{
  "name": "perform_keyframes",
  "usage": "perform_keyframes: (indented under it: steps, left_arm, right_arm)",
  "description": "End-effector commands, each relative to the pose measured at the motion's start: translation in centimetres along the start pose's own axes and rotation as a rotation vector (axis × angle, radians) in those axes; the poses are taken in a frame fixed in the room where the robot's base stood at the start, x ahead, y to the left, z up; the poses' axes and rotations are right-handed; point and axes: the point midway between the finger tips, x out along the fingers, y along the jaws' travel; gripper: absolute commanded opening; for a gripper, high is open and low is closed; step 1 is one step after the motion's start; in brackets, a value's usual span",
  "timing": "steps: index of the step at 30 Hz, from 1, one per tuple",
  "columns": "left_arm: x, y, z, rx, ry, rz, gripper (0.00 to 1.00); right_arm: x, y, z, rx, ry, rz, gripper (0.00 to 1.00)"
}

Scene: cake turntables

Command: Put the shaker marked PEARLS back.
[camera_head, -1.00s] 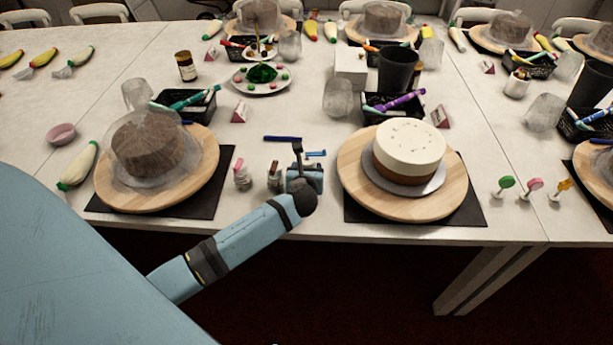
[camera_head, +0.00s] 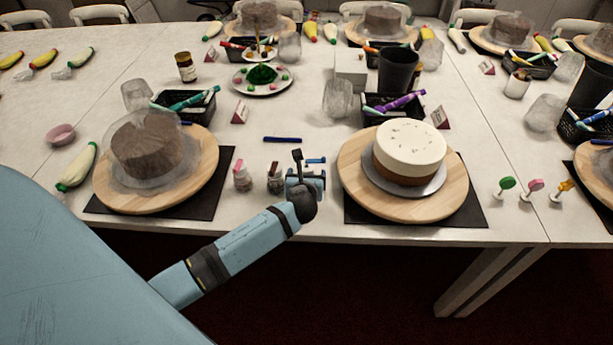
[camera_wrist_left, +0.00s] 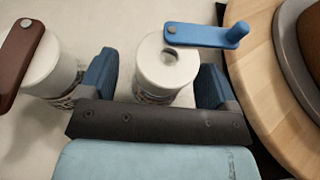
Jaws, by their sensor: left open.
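My left gripper (camera_head: 306,180) is at the table's front edge, between the two cake boards. In the left wrist view, its blue jaws (camera_wrist_left: 157,75) stand open on either side of a white-lidded shaker (camera_wrist_left: 160,72) with a blue lever (camera_wrist_left: 208,36). Small gaps show between the jaws and this shaker. The blue lever also shows in the head view (camera_head: 316,160). A shaker with a brown lever (camera_head: 275,178) stands just left of the gripper, and a pink-topped shaker (camera_head: 242,178) stands farther left. No marking is readable, so I cannot tell which says PEARLS. My right gripper is out of view.
A white-topped cake (camera_head: 409,150) on a round wooden board (camera_head: 360,185) stands close on the right. A wrapped brown cake (camera_head: 147,145) stands on the left. A dark blue pen (camera_head: 283,140) lies behind the shakers. Black baskets (camera_head: 205,112) stand farther back.

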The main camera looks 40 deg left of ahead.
Motion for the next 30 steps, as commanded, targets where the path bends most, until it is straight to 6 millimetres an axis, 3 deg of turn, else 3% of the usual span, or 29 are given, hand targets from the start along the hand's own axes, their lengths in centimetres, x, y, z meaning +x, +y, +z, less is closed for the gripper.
perform_keyframes:
  steps: [12, 22, 26, 30]
  left_arm:
    - [-8.4, 0.0, 0.0, 0.001, 0.002, -0.001, 0.83]
    - [-11.8, -0.1, -0.7, -0.044, 0.019, -0.013, 0.83]
    - [-13.2, -0.5, -3.5, -0.285, 0.116, -0.07, 0.83]
    - [-15.8, -1.3, -7.7, -0.738, 0.302, -0.121, 0.83]
  right_arm:
    - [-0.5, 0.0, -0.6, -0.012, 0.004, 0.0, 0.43]
    - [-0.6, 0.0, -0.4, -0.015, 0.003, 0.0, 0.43]
    - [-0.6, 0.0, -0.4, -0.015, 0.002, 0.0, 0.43]
    - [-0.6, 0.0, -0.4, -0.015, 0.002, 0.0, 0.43]
